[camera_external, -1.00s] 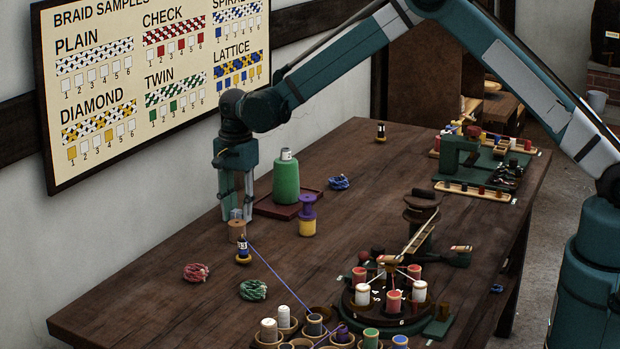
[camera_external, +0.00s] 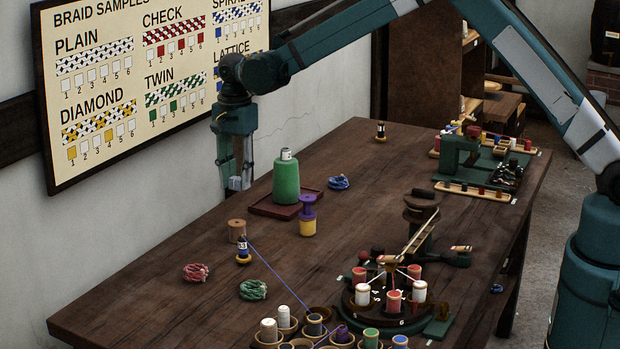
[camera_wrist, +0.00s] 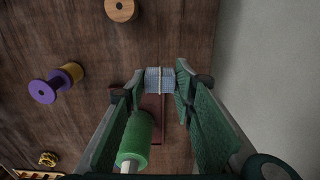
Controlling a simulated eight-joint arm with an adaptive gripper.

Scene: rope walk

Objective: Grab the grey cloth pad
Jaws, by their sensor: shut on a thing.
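The grey cloth pad (camera_wrist: 160,80) is a small pale blue-grey bundle with a light tie around its middle. In the wrist view it sits between the fingertips of my gripper (camera_wrist: 161,83), which is shut on it. In the external view my gripper (camera_external: 237,184) points down at the left of the table, left of the green cone of thread, with the pad showing small and pale at its tips. The gripper appears raised above the table top.
The green cone (camera_external: 286,180) stands on a dark red tray (camera_external: 262,207) close to my gripper. A wooden spool (camera_external: 237,228), a purple-and-yellow spool (camera_external: 308,216) and a blue yarn bundle (camera_external: 339,182) are nearby. A blue thread crosses the table front. The wall is close at left.

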